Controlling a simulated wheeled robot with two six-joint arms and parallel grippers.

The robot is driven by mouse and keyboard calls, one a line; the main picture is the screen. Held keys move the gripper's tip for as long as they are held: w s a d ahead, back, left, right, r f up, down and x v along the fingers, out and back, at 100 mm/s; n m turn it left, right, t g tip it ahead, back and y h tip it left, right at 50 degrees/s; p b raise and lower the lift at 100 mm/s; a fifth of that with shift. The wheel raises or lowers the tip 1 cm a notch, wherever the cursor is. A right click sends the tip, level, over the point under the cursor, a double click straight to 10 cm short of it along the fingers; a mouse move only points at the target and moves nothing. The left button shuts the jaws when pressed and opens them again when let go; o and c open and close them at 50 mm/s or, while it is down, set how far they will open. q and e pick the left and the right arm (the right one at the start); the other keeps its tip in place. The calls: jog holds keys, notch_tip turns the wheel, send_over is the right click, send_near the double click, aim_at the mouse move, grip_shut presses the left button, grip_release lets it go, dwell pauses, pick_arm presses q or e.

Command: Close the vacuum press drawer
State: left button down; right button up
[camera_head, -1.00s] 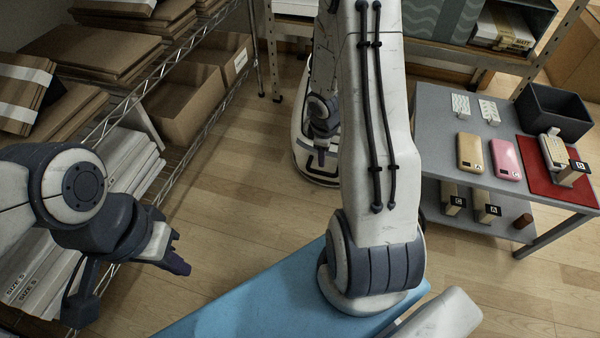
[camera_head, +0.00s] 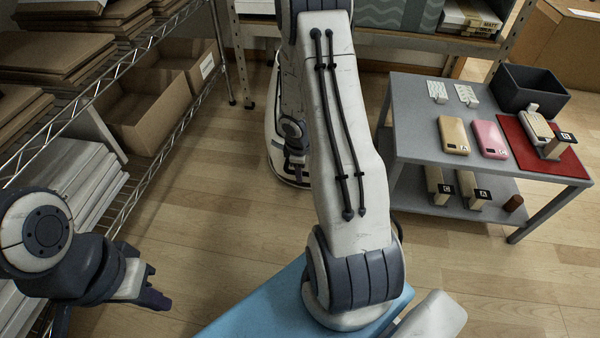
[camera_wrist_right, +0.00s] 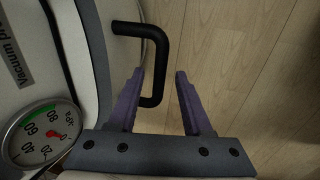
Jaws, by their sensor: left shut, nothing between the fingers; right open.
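In the right wrist view, part of the white vacuum press (camera_wrist_right: 50,20) fills the left side, with dark trim, a cut-off "Vacuum pr" label and a round gauge (camera_wrist_right: 42,135). A black bent handle (camera_wrist_right: 161,55) stands out from it over the floor. My right gripper (camera_wrist_right: 159,72) is open, its purple fingers on either side of the handle's lower part; I cannot tell whether they touch it. I cannot tell how far out the drawer stands. My left gripper (camera_head: 158,300) is shut and empty at lower left.
A wire shelf (camera_head: 110,85) with boxes stands close by my left arm. Wooden floor (camera_head: 200,180) is clear between.

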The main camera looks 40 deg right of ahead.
grip_shut()
dwell(1.4)
